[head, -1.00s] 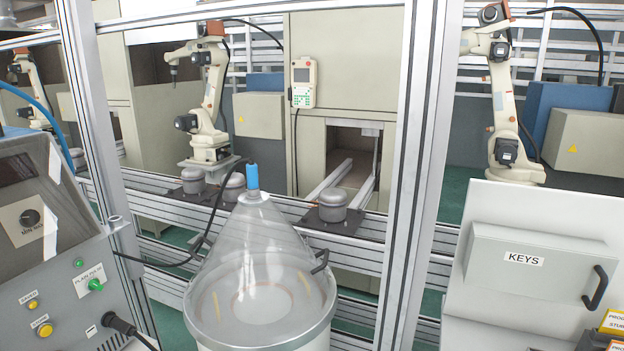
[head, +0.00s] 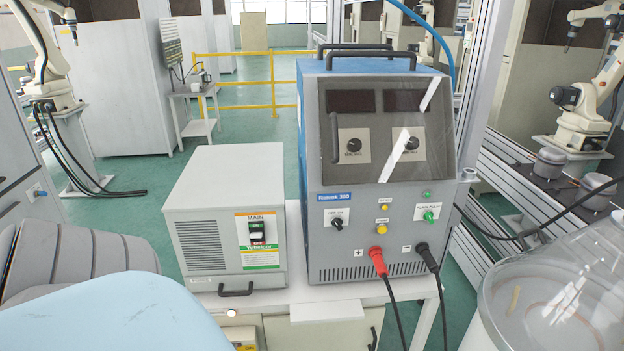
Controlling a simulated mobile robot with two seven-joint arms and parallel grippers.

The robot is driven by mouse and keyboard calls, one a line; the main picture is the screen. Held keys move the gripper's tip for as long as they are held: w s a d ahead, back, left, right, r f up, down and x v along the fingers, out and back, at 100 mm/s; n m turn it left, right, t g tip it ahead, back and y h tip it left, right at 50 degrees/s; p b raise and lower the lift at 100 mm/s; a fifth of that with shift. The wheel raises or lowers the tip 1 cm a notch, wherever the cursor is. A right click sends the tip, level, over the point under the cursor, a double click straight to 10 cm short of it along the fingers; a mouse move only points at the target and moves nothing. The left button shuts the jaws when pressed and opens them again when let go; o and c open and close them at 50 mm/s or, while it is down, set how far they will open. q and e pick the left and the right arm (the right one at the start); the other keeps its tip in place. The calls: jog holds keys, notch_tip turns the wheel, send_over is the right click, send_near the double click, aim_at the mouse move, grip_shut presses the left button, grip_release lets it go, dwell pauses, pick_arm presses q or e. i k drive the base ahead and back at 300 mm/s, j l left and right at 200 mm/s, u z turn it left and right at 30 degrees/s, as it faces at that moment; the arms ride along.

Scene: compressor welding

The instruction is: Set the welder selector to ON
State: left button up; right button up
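The welder (head: 365,170) is a blue and grey box with a sloped dark panel, standing on a white table. The selector (head: 337,222) is a small dark knob on a white plate at the lower left of its front, under the blue name label. The plate's small lettering is too blurred to read surely, and I cannot tell which position the knob points to. Neither of my grippers is in view.
Left of the welder is a white box with a MAIN switch (head: 257,232). Red (head: 378,260) and black (head: 427,257) plugs with cables stick out below the selector's right. A clear dome (head: 560,290) stands at right. Grey and pale blue shapes fill the lower left.

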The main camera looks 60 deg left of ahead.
aim_at(337, 222)
jog(key=u, duration=1.55)
